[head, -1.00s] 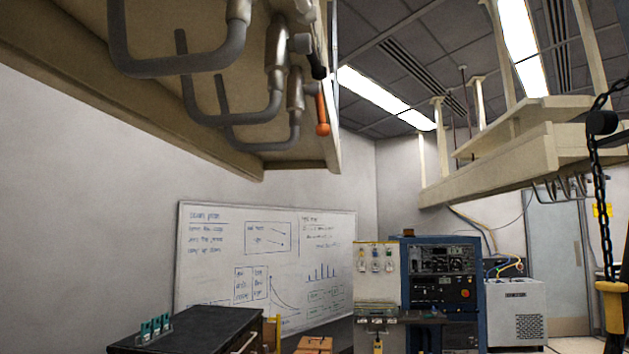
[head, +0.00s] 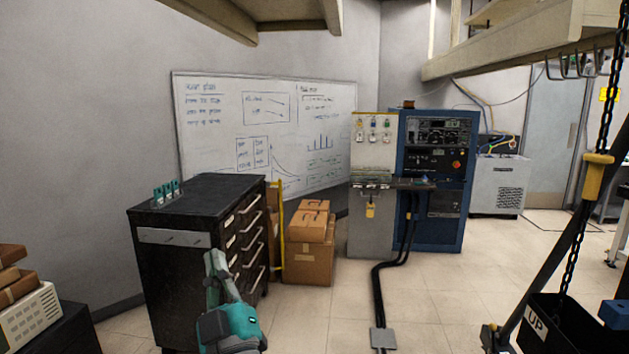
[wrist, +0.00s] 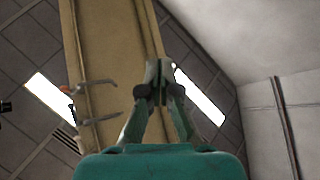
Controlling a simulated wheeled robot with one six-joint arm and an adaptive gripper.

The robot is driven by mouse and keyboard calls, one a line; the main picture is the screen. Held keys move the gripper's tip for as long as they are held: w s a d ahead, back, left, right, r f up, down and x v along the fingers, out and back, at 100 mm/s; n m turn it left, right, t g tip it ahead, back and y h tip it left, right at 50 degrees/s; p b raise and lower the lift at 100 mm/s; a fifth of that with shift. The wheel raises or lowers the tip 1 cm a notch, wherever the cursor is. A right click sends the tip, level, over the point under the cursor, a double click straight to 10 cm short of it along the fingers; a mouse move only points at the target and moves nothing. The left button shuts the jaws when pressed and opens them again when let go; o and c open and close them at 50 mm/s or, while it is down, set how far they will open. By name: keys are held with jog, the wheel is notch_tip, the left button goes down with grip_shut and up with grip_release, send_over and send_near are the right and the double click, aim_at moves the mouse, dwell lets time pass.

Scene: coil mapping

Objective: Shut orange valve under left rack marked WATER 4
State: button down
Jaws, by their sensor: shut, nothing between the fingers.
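My gripper (head: 214,260) is teal and points up in front of the black drawer cabinet in the head view. In the wrist view its two fingers (wrist: 158,68) are together with nothing between them. The beige underside of the left rack (wrist: 108,55) is above it; only its lower end (head: 290,30) shows at the top of the head view. Grey pipes (wrist: 97,84) stick out at the rack's left edge in the wrist view. A small orange part (wrist: 69,88) beside them looks like the valve handle, apart from my fingers. No WATER 4 marking is readable.
A black drawer cabinet (head: 175,270) stands just beyond my gripper, with cardboard boxes (head: 308,255) to its right. A blue equipment rack (head: 440,215) stands farther back. Floor is open in the middle.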

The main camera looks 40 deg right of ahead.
notch_tip(320, 180, up, 20)
jog(key=s+d+m+h, duration=0.2)
jog(key=m+h, duration=0.3)
jog(key=h, duration=0.3)
jog(key=s+d+r+m+g+h, duration=0.2)
jog(key=s+r+m+g+h, duration=0.25)
jog(key=r, duration=0.45)
jog(key=s+d+r+m+g+h, duration=0.2)
jog(key=s+r+m+g+h, duration=0.3)
jog(key=r, duration=0.4)
jog(key=w+d+f+x, duration=0.1)
jog(key=f+x, duration=0.1)
jog(key=x, duration=1.1)
jog(key=shift+w+d+m, duration=0.25)
jog(key=shift+d+m, duration=0.05)
jog(key=shift+m, duration=0.05)
jog(key=shift+d+f+t, duration=0.1)
jog(key=shift+f+t, duration=0.05)
jog(key=shift+t, duration=0.1)
